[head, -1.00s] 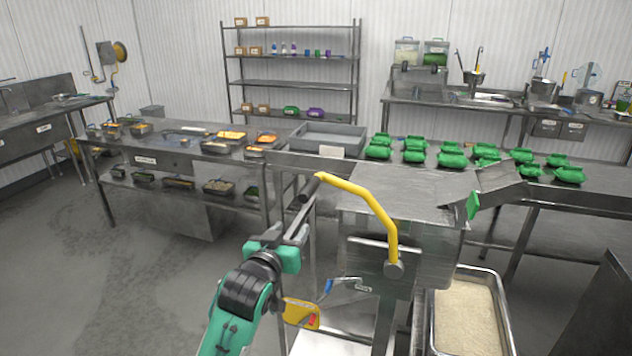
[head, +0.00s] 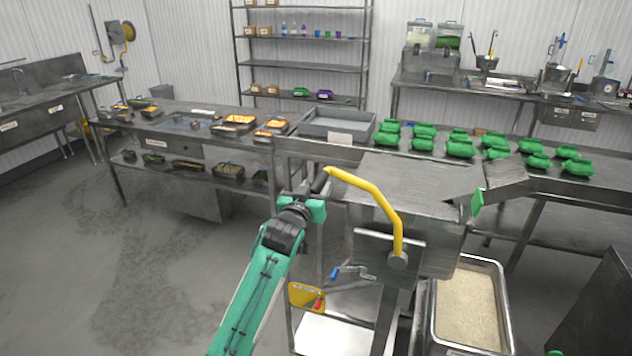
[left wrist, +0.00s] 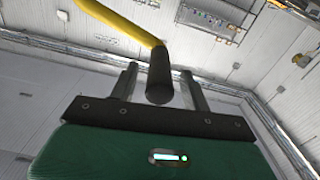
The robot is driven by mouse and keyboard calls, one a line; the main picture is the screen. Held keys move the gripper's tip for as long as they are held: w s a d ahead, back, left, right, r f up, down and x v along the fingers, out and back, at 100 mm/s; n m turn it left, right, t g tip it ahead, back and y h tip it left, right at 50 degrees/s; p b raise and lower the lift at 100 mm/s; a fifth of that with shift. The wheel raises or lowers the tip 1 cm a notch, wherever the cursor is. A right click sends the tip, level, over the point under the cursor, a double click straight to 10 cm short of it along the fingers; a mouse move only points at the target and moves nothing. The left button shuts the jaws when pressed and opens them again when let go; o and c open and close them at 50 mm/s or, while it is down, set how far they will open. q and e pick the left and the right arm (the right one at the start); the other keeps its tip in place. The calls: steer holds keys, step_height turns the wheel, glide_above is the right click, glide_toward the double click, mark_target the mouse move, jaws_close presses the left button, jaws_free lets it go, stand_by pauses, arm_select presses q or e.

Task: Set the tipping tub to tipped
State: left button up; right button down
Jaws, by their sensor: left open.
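The steel tipping tub (head: 425,178) stands right of centre in the head view, its top roughly level. A bent yellow lever (head: 375,193) rises from a round pivot on its front and ends in a black grip (head: 320,181). My left gripper (head: 317,188) is open at that grip. In the left wrist view the black grip (left wrist: 159,78) lies between the two fingers of my left gripper (left wrist: 160,72), and the yellow lever (left wrist: 120,22) runs off to the upper left. Contact with the fingers cannot be told. My right gripper is not in view.
A steel pan of rice (head: 468,308) stands low at the right of the tub. A small blue-handled crank (head: 350,272) and a yellow sign (head: 306,296) are below the lever.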

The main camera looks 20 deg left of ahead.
arm_select(q)
steer(key=shift+w, duration=0.6)
steer(key=shift+c, duration=0.5)
jaws_close()
steer(key=shift+w+d+r, duration=0.1)
